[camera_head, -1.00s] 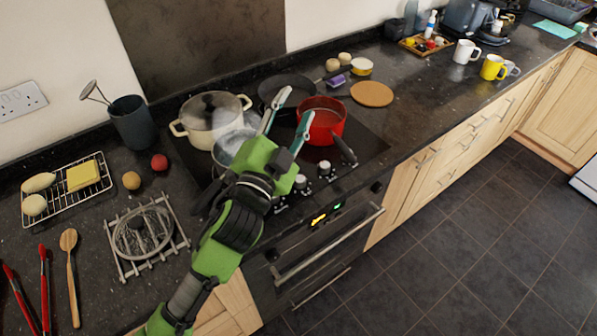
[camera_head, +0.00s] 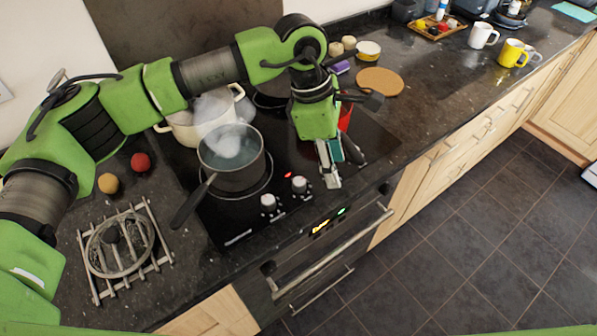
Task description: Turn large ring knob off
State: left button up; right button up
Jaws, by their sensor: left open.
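Two round hob knobs show on the front of the black hob: a left knob (camera_head: 268,203) and a right knob (camera_head: 300,185). I cannot tell which one belongs to the large ring. A small red light (camera_head: 288,174) glows behind them. My left gripper (camera_head: 342,172) points down over the hob's front right, just right of the right knob and apart from it. It is open, and I see nothing between its fingers. A grey saucepan (camera_head: 232,163) with steaming liquid sits at the front left of the hob. My right gripper is not in view.
A cream pot (camera_head: 184,131) stands behind the saucepan. My left arm and gripper hide most of a red pan (camera_head: 345,117). The saucepan's handle sticks out toward the front left. An oven handle (camera_head: 335,252) runs below the knobs.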

aim_at(298, 181)
pick_arm(q)
jog(key=w+a+r+t+y, duration=0.1)
jog(key=w+a+y, duration=0.2)
jog(key=w+a, duration=0.3)
jog(key=f+p, duration=0.1)
jog(key=f, duration=0.3)
jog(key=f+p, duration=0.2)
jog(key=f, duration=0.2)
jog(key=a+f+p, duration=0.1)
jog(key=f, duration=0.3)
jog(key=shift+s+f+p, duration=0.1)
jog(key=shift+s+p, duration=0.2)
jog(key=shift+f, duration=0.65)
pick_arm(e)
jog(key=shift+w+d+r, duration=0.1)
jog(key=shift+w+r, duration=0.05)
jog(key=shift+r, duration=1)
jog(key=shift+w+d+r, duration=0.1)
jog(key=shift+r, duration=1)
pick_arm(q)
jog(key=c, duration=1.1)
